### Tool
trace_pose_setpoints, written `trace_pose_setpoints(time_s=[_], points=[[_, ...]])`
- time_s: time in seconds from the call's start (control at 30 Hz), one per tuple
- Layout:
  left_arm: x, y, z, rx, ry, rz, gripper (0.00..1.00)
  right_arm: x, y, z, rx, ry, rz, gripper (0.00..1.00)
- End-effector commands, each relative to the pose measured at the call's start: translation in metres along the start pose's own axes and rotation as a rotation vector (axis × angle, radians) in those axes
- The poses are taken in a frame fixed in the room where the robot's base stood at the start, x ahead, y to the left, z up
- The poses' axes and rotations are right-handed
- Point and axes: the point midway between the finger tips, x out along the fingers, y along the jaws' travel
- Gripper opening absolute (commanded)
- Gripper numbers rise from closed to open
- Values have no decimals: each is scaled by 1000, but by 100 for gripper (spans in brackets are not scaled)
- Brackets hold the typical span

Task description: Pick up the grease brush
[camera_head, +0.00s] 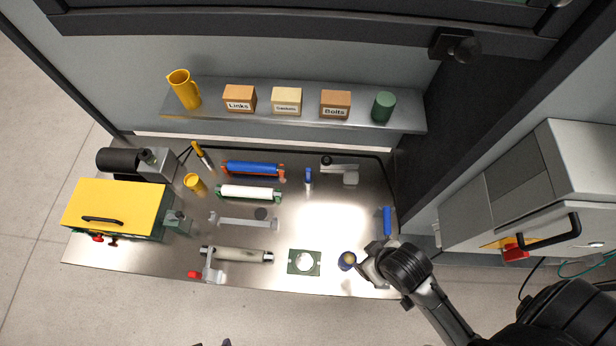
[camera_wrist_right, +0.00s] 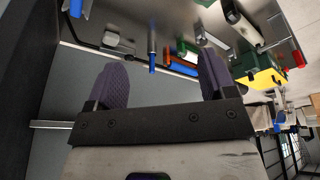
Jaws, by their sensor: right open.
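I cannot tell for certain which tool is the grease brush. A slim tool with a blue handle (camera_head: 308,178) lies at the table's middle, and it also shows in the right wrist view (camera_wrist_right: 152,55). A yellow-handled tool (camera_head: 201,153) lies at the back left. A short blue bar-like piece (camera_head: 387,221) is at the right edge. Two small dark tips at the bottom edge may be my left gripper.
A shelf (camera_head: 300,120) behind the table (camera_head: 330,225) holds a yellow jug, labelled boxes and a green cylinder. Blue and white rollers, a grey roller (camera_head: 238,255) and a yellow-covered machine (camera_head: 115,207) fill the left. A grey cabinet (camera_head: 535,190) stands at right. The table's centre right is clear.

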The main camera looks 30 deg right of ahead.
Motion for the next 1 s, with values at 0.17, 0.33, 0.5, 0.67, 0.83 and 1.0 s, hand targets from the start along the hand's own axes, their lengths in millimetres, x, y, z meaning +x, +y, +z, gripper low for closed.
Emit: trace_pose_setpoints(time_s=[0.17,0.33,0.5,0.67,0.83,1.0], points=[[0,2,-1,-7,2,6,90,0,0,0,0,0,0,72],[0,3,-1,-10,2,8,90,0,0,0,0,0,0,56],[0,3,-1,-9,2,7,90,0,0,0,1,0,-1,53],[7,2,1,-6,3,5,90,7,-1,-5,7,17,-3,53],[41,1,13,1,3,-1,90,34,2,-31,9,100,6,53],[81,2,26,3,0,-3,90,70,-7,-66,1,185,-8,53]])
